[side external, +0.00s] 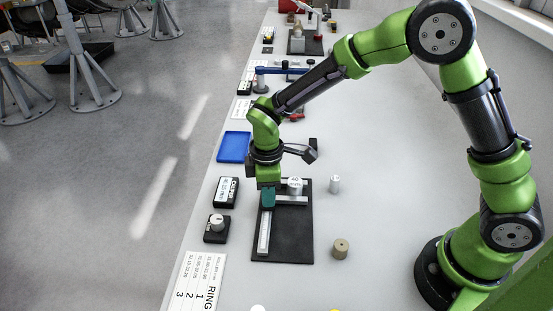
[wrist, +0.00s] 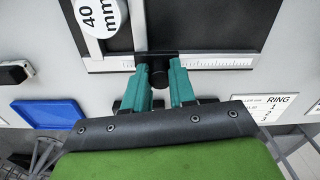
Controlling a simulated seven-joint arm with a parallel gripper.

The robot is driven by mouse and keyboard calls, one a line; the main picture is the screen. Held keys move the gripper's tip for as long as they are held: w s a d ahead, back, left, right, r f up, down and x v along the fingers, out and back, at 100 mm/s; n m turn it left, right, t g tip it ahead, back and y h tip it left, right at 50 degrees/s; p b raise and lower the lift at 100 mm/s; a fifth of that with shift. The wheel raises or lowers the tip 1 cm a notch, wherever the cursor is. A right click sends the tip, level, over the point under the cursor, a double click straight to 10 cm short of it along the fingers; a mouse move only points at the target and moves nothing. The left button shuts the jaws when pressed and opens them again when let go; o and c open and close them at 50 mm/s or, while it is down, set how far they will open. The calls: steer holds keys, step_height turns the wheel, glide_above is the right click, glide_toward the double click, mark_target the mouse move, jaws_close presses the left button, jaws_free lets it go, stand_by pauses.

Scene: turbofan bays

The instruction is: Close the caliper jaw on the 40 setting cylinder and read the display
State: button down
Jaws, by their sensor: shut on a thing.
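The white setting cylinder, marked "40 mm" (wrist: 97,14), stands by the caliper at the upper left of the wrist view; it also shows in the side view (side external: 295,184). The caliper's pale ruled beam (wrist: 215,61) lies on a black base plate (side external: 285,247). The sliding jaw (wrist: 139,25) is right of the cylinder in the wrist view, with a narrow dark gap seeming to separate them. My gripper (wrist: 164,80) has its teal fingers shut on the slider's black knob (wrist: 158,74). A small display box (side external: 226,190) stands beside the plate; its digits are too small to read.
A black box with a round knob (side external: 216,226), a blue tray (side external: 234,147) and a printed RING card (side external: 201,281) lie along the table's left side. A small silver cylinder (side external: 335,184) and a brass-coloured one (side external: 341,249) stand right of the plate, with free table around them.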

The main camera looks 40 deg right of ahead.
steer(key=c, duration=0.9)
jaws_free()
steer(key=shift+r, duration=0.15)
step_height(320, 180, up, 17)
steer(key=shift+f, duration=0.15)
